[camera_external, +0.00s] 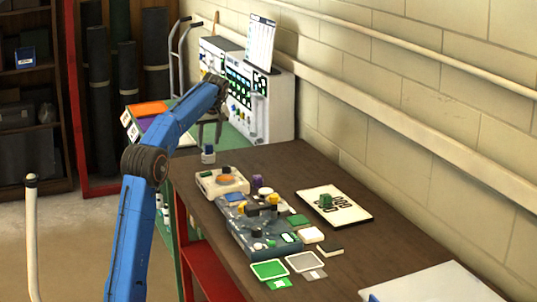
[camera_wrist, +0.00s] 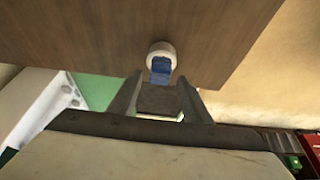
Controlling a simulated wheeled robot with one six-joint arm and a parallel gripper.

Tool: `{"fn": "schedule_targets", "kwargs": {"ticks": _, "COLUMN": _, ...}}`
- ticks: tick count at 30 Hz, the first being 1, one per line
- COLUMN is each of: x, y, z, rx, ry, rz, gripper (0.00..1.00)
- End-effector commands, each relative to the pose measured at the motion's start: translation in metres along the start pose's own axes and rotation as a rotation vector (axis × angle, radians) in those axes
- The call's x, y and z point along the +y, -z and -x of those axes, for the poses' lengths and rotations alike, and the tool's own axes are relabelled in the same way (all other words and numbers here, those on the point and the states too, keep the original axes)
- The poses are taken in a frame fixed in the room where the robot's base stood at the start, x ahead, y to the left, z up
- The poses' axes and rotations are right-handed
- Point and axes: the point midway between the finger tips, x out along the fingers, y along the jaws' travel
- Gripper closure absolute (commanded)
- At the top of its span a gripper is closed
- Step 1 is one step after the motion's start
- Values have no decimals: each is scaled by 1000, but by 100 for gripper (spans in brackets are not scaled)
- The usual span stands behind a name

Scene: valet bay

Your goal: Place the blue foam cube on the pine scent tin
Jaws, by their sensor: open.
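In the wrist view a small blue block (camera_wrist: 160,70), which looks like the foam cube, shows against a round white tin (camera_wrist: 162,47). The block overlaps the tin's near part and appears to sit on it; the contact is not clear. In the external view the white and dark blue tin (camera_external: 208,155) stands upright near the table's far left corner; the cube is too small to tell apart there. My gripper (camera_external: 209,134) is just above it, fingers pointing down. In the wrist view my gripper (camera_wrist: 158,92) is open, its fingers apart and clear of the block.
On the wooden table (camera_external: 200,168), a cream box (camera_external: 208,190) and a cluttered grey-blue tray (camera_external: 250,244) stand nearer the camera. Several small coloured pieces lie around them. A white board (camera_external: 352,209) lies to the right. The far table edge is close to the tin.

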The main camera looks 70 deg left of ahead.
Motion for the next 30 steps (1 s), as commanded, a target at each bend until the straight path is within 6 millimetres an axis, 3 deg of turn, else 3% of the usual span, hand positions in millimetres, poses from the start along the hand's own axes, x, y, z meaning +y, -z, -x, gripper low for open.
{"fn": "schedule_targets", "kwargs": {"ticks": 9, "x": 1, "y": 0, "z": 62, "rx": 2, "ry": -2, "rz": -1, "gripper": 56}}
{"fn": "schedule_targets", "kwargs": {"ticks": 15, "x": 1, "y": 0, "z": 85, "rx": 0, "ry": -1, "rz": -1, "gripper": 56}}
{"fn": "schedule_targets", "kwargs": {"ticks": 30, "x": 0, "y": 0, "z": 92, "rx": 0, "ry": 0, "rz": -1, "gripper": 56}}
